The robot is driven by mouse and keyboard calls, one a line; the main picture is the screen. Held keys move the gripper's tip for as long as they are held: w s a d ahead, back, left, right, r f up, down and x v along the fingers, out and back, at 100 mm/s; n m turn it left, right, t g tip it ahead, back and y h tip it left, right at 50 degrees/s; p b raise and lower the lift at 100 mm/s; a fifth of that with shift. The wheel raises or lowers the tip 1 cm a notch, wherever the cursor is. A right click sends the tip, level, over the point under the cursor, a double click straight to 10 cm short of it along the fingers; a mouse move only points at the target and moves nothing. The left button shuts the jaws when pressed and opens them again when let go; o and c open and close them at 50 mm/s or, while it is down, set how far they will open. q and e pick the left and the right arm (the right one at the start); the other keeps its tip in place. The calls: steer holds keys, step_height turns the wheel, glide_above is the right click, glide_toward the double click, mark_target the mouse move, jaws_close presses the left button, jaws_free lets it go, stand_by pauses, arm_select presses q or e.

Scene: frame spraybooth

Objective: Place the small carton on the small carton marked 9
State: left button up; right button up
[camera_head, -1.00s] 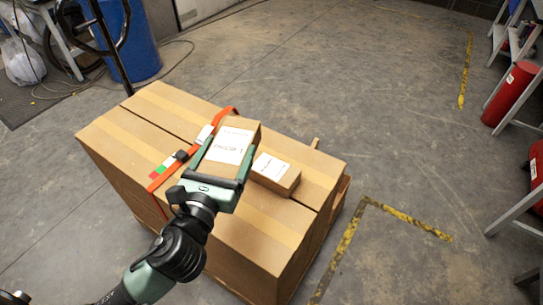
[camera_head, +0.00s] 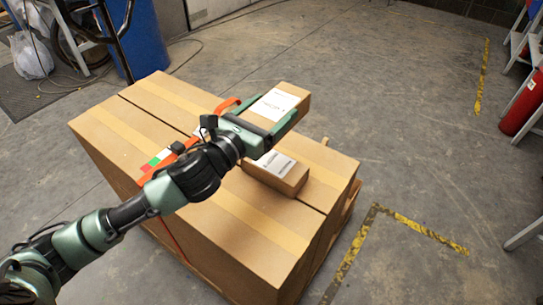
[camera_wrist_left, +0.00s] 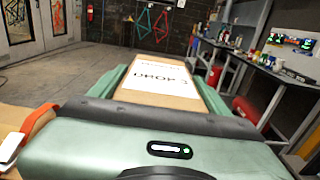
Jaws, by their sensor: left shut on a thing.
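My left gripper (camera_head: 276,106) is shut on a small brown carton (camera_head: 292,92) with a white label on top. The wrist view shows this carton (camera_wrist_left: 160,65) between the green fingers, its label starting with "DROP"; the last mark is hard to read. It is held raised, up and slightly right of a second small carton in the head view. That second small carton (camera_head: 286,182) sits on the large cartons, with a white label on top too small to read; my gripper hides part of it. My right gripper is not in view.
Large taped cartons (camera_head: 235,240) form the stack under the second carton. An orange strap (camera_head: 163,162) crosses them. A blue drum (camera_head: 140,40) stands at the back left, a red cylinder (camera_head: 522,105) at the right. The floor right of the stack is open, with yellow-black markings.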

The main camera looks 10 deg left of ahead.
arm_select(q)
step_height(320, 180, down, 9)
steer(key=shift+f+b, duration=0.1)
steer(key=shift+b, duration=0.6)
steer(key=shift+f+b, duration=0.4)
steer(key=shift+f, duration=1.6)
steer(key=o, duration=1.9)
steer(key=shift+f, duration=0.2)
steer(key=shift+o, duration=0.2)
steer(key=shift+r, duration=0.25)
steer(key=b+v, duration=0.2)
steer(key=v, duration=1)
